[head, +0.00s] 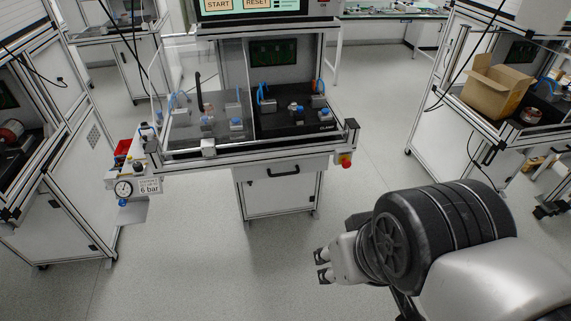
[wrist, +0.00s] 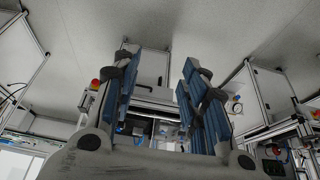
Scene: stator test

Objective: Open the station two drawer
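The middle workstation (head: 250,150) has a closed white drawer front (head: 262,172) with a black bar handle (head: 284,171) below its worktop. I cannot read a station number on it. My gripper (head: 321,266) is in front of the station, to the lower right, apart from the handle and lower in the picture. In the wrist view my gripper (wrist: 160,75) has its two blue-padded fingers wide apart with nothing held between them. The station shows between the fingers in that view, apparently upside down.
A red emergency button (head: 345,160) sticks out at the station's right front corner. A pressure gauge (head: 124,188) and 6 bar sign hang at its left. Other workstations stand left and right, the right one with a cardboard box (head: 496,84). The floor before the station is clear.

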